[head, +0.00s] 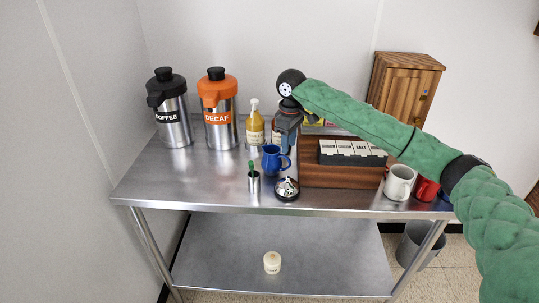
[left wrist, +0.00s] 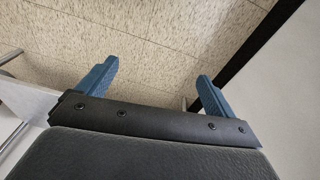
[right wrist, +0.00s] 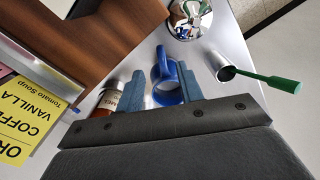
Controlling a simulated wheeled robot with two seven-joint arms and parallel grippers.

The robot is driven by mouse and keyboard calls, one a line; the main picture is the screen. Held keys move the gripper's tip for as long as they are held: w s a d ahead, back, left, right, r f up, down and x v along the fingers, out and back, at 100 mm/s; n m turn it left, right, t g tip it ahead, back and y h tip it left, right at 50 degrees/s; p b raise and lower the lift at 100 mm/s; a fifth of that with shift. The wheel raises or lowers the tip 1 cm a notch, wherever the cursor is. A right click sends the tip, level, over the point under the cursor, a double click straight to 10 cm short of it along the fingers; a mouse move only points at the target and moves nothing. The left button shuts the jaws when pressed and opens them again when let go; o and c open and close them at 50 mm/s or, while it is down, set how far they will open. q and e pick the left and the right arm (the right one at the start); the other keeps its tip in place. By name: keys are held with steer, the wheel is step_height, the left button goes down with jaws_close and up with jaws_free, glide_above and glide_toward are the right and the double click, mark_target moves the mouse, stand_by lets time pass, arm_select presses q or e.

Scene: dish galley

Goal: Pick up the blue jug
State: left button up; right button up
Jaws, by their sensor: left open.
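The blue jug (head: 271,160) stands upright on the steel table, its handle toward the right. My right gripper (head: 285,138) points down just above and behind its rim. In the right wrist view, the jug (right wrist: 167,92) shows between the two blue fingertips of my right gripper (right wrist: 162,78). These fingers are apart, with a thin strip of table between the left finger and the jug. The right finger overlaps part of the jug; I cannot tell whether they touch. My left gripper (left wrist: 157,82) is open and empty above the floor; it is outside the head view.
Close to the jug are a metal cup (head: 254,183) with a green-handled tool, a shiny domed object (head: 287,189) and a yellow bottle (head: 255,126). A wooden organiser (head: 330,175) stands at the right, with mugs (head: 399,182) beyond. Coffee (head: 174,128) and decaf (head: 219,130) dispensers stand left.

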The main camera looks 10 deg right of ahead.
mark_target(287, 159)
steer(key=shift+s+d+f+p, duration=0.1)
steer(key=shift+s+f+p, duration=0.05)
steer(key=shift+p, duration=0.2)
steer(key=shift+f, duration=0.65)
steer(key=f, duration=0.1)
steer(key=f+p, duration=0.2)
steer(key=f, duration=0.1)
steer(key=shift+a+f, duration=0.1)
steer(key=shift+a, duration=0.15)
steer(key=shift+f+p, duration=0.3)
steer(key=shift+f, duration=0.25)
arm_select(q)
step_height(287, 159, down, 10)
steer(key=s+a, duration=0.2)
steer(key=shift+s+f, duration=0.2)
steer(key=shift+f, duration=0.05)
arm_select(e)
jaws_close()
